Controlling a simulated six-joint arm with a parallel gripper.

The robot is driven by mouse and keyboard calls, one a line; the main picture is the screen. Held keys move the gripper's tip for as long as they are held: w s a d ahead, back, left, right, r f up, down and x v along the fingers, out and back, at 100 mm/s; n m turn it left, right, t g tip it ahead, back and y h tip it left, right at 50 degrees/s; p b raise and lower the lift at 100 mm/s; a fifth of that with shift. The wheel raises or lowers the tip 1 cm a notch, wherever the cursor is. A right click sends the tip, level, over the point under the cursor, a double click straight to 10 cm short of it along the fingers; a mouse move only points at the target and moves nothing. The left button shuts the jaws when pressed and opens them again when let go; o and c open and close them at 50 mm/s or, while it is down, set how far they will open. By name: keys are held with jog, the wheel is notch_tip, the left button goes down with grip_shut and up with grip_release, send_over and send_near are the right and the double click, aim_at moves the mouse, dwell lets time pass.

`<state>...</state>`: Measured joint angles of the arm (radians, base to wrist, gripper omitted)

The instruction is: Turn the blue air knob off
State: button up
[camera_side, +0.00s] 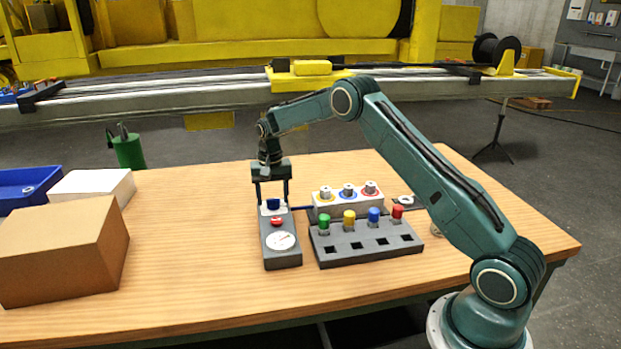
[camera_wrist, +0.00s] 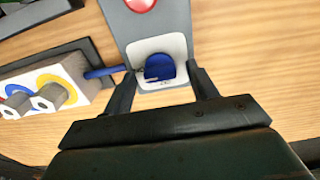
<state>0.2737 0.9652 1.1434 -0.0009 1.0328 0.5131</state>
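The blue air knob (camera_side: 272,204) sits on a white square plate at the far end of a narrow grey panel (camera_side: 282,259). In the wrist view the knob (camera_wrist: 159,67) shows as a rounded blue cap, with a small light mark near its lower edge. My gripper (camera_side: 273,197) points down over that end of the panel. Its fingers are spread, one on each side of the knob. In the wrist view gaps show between my gripper's fingers (camera_wrist: 162,76) and the knob. I cannot tell how far down along the knob the fingertips reach.
The panel also carries a red button (camera_side: 277,222) and a round white gauge (camera_side: 281,241). Right of it stand a white block with coloured ringed ports (camera_side: 349,206) and a grey rack with coloured plugs (camera_side: 365,247). A cardboard box (camera_side: 62,250) is at left; bare table lies between.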

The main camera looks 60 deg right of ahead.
jog(key=c, duration=1)
jog(key=shift+o, duration=0.3)
jog(key=shift+n, duration=0.3)
jog(key=n, duration=0.8)
jog(key=shift+n, duration=0.3)
jog(key=n, duration=0.4)
jog(key=shift+n, duration=0.3)
jog(key=n, duration=0.4)
jog(key=shift+r, duration=0.1)
